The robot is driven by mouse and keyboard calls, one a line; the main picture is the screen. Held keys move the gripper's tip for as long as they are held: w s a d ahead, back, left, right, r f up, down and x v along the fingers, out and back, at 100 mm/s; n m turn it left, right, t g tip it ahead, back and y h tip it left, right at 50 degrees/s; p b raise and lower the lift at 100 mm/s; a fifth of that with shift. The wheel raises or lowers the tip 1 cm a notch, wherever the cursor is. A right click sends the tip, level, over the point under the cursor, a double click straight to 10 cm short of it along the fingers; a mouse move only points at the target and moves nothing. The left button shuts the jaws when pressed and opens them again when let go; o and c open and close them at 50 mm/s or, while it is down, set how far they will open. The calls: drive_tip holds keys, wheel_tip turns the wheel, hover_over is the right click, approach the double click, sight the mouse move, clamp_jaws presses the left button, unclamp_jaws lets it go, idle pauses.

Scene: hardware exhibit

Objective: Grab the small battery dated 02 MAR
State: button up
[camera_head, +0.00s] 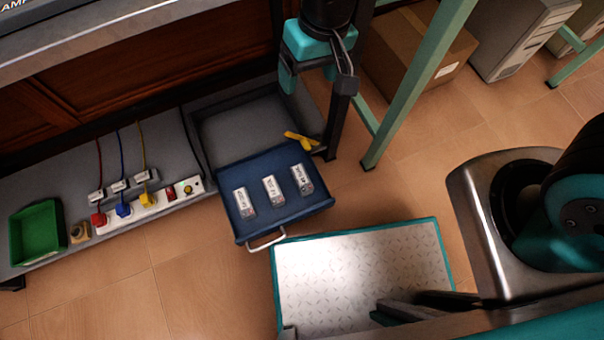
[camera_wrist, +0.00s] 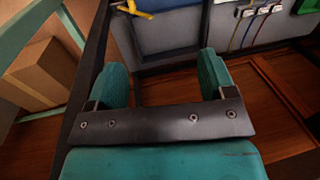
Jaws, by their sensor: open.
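Three small whitish batteries lie side by side in an open blue drawer (camera_head: 290,213) in the head view: a left battery (camera_head: 244,203), a middle battery (camera_head: 273,190) and a right battery (camera_head: 302,179). Their printed labels are too small to read, so I cannot tell which is dated 02 MAR. My gripper (camera_head: 312,88) is above and behind the drawer, apart from the batteries. In the wrist view its two teal fingers (camera_wrist: 164,80) are spread with nothing between them. No battery shows in the wrist view.
A yellow tool (camera_head: 302,139) lies at the drawer's back right corner. A power strip (camera_head: 150,204) with coloured plugs and a green tray (camera_head: 38,233) are to the left. A teal table leg (camera_head: 420,85) and a cardboard box (camera_head: 415,55) stand right of my gripper.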

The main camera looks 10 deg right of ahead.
drive_tip(key=h+b, duration=0.1)
drive_tip(key=b, duration=0.8)
hover_over(302, 177)
wheel_tip(302, 177, down, 23)
drive_tip(key=shift+m+t+h, duration=0.3)
drive_tip(key=shift+h, duration=0.3)
drive_tip(key=f+b, duration=0.3)
drive_tip(key=f, duration=0.4)
drive_tip(key=f+b, duration=0.3)
drive_tip(key=f, duration=0.4)
drive_tip(key=f+b, duration=0.4)
drive_tip(key=f, duration=0.3)
drive_tip(key=shift+s+a+f, duration=0.25)
drive_tip(key=shift+f, duration=0.05)
drive_tip(key=f+b, duration=0.2)
drive_tip(key=f, duration=0.1)
drive_tip(key=f+b, duration=0.2)
drive_tip(key=f, duration=0.1)
drive_tip(key=shift+w+d, duration=0.2)
drive_tip(key=shift+r, duration=0.1)
drive_tip(key=c, duration=1.4)
drive_tip(key=shift+r, duration=0.1)
